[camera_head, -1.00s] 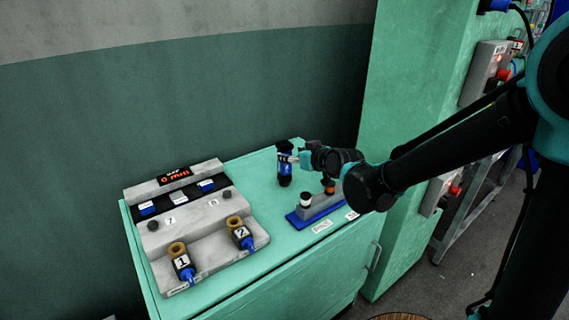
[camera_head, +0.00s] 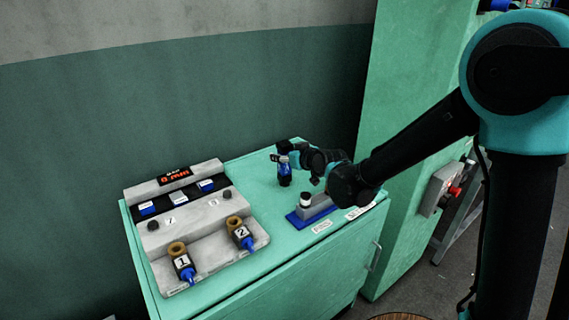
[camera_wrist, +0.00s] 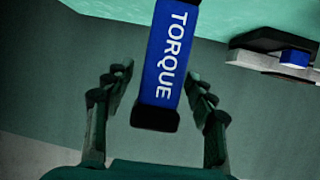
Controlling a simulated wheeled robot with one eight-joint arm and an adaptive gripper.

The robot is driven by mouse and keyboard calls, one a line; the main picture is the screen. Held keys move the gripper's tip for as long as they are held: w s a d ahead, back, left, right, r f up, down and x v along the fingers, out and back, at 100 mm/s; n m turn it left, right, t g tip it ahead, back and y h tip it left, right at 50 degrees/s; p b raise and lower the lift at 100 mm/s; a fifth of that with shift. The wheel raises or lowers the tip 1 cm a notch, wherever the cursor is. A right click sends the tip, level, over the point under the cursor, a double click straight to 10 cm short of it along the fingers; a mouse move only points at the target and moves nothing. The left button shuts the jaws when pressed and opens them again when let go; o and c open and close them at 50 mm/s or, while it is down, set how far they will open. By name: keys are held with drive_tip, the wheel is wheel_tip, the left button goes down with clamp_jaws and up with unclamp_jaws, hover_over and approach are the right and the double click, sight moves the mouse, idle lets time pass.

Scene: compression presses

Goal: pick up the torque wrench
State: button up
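The torque wrench (camera_head: 285,178) is a blue and black tool standing upright on the green cabinet top. In the wrist view its blue body with the word TORQUE and its black end (camera_wrist: 165,60) lie between my two fingers. My gripper (camera_head: 284,158) is at the upper part of the wrench in the head view and partly covers it. In the wrist view my gripper (camera_wrist: 157,82) is open, with a gap visible on each side of the wrench.
A blue-based stand (camera_head: 303,219) with a white-topped knob sits close below my wrist. A grey console (camera_head: 205,212) with a red display and two numbered tools fills the left of the cabinet top. A green column (camera_head: 410,120) rises behind at the right.

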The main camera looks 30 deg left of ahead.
clamp_jaws()
drive_tip(key=shift+r, duration=0.1)
